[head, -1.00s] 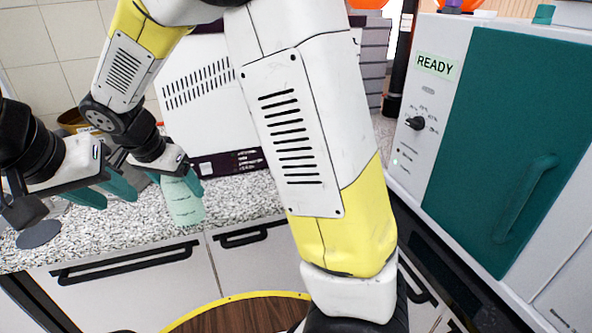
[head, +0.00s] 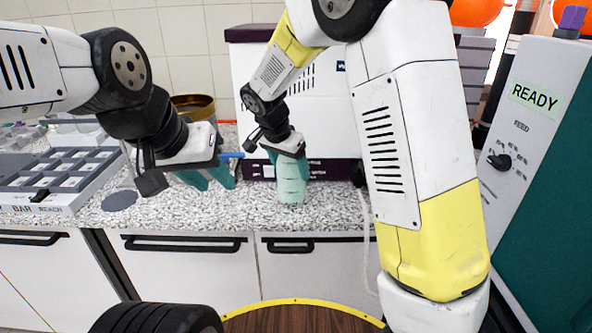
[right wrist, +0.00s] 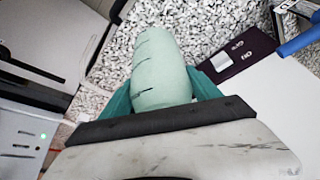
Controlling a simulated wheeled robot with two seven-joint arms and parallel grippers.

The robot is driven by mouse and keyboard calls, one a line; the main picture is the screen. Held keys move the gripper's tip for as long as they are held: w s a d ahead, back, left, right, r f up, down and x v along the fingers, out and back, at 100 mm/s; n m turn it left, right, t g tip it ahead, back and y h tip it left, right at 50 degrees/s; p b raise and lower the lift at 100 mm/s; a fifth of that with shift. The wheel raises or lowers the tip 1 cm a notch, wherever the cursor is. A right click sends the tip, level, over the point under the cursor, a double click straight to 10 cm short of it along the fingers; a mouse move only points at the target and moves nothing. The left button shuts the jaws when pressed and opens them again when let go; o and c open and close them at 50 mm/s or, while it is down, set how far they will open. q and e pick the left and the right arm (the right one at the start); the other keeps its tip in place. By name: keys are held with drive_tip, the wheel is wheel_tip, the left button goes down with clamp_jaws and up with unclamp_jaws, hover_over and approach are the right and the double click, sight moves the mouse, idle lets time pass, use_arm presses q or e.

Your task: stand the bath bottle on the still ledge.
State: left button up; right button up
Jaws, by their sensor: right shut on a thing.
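The bath bottle (head: 291,183) is pale green with dark marks, and looks roughly upright in the head view. My right gripper (head: 288,158) is shut on its upper part; the bottle also shows between the fingers in the right wrist view (right wrist: 160,68). It is over the speckled counter near the front edge; I cannot tell if its base touches. My left gripper (head: 208,178) is open and empty, left of the bottle, its teal fingers apart. Behind the bottle stands a white machine (head: 252,72) with dark purple trim. I cannot tell which surface is the still ledge.
A grey compartmented tray (head: 65,195) stands at the left on the counter (head: 235,212). A dark grey disc (head: 119,201) lies right of it, and a brass-coloured round vessel (head: 193,104) is behind my left arm. A teal-doored cabinet marked READY (head: 545,200) is at the right.

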drive_tip(key=shift+w+d, duration=0.55)
drive_tip(key=shift+w, duration=0.15)
drive_tip(key=shift+f, duration=1.8)
drive_tip(key=shift+f, duration=0.15)
drive_tip(key=o, duration=1.5)
drive_tip(key=shift+c, duration=0.2)
